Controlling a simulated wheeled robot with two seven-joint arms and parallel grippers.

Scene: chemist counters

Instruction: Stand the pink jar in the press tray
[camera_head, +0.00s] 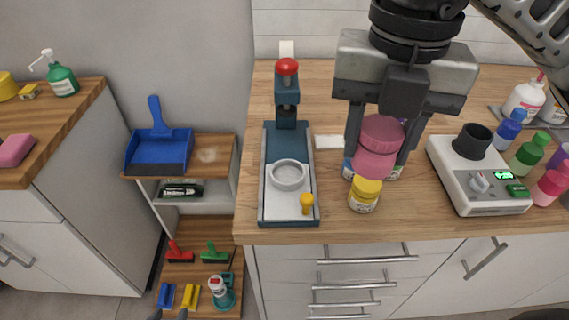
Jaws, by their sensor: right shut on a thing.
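The pink jar (376,162) is between the fingers of my right gripper (381,145), which is shut on it. It hangs upright above the counter, right of the press tray (316,200). The press tray is a long dark blue-grey tray with a pale floor. A white ring (287,175) lies in its middle and a small orange-yellow knob (306,203) stands at its front right. The press (287,95), with a red top, rises at its back end.
A yellow-lidded jar (364,196) stands just below the pink jar in the picture, and other jars are partly hidden behind it. A white scale device (482,190) with a black cup stands to the right. Bottles crowd the far right.

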